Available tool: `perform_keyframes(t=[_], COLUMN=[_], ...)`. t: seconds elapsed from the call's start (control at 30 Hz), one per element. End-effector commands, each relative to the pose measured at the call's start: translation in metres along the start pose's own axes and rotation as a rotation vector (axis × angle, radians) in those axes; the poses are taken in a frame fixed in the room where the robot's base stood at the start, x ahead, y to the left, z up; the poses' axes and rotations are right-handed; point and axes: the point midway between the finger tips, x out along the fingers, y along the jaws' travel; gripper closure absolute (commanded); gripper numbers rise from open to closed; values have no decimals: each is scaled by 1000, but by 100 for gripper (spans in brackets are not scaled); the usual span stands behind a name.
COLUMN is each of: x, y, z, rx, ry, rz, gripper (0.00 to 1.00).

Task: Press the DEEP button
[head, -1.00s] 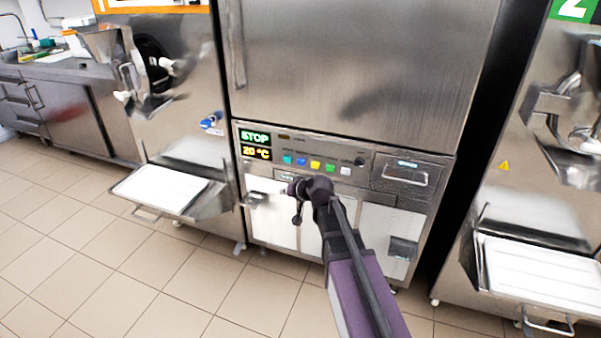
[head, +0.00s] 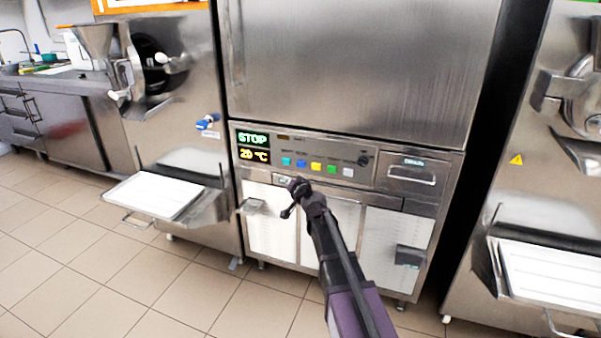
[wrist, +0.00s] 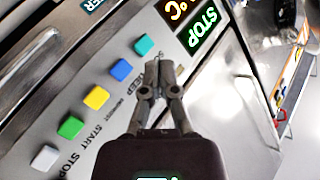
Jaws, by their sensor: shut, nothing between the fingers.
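The freezer's control panel (head: 370,180) carries a row of square buttons: teal (head: 286,161), blue (head: 301,163), yellow (head: 316,166), green (head: 332,169) and white (head: 348,172). In the wrist view, the teal (wrist: 144,46) and blue (wrist: 121,69) buttons lie just left of my gripper's fingertips (wrist: 158,68). My gripper (head: 297,184) is shut and empty, just below the button row in the head view. Contact with the panel cannot be judged.
A display (head: 253,146) reading STOP and 20 °C is left of the buttons. A drawer handle (head: 411,178) is to the right, a latch (head: 252,205) below left. Machines with protruding trays (head: 157,194) stand on both sides. Tiled floor is open in front.

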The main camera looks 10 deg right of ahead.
Motion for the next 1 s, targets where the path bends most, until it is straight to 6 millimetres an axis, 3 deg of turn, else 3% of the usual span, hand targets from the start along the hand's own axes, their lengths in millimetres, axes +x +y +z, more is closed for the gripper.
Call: perform_keyframes(t=[0.67,1.0], x=[5,22], y=[5,17], z=[-2,-14], rx=[9,9], ry=[19,19], rz=[4,4], gripper=[100,100])
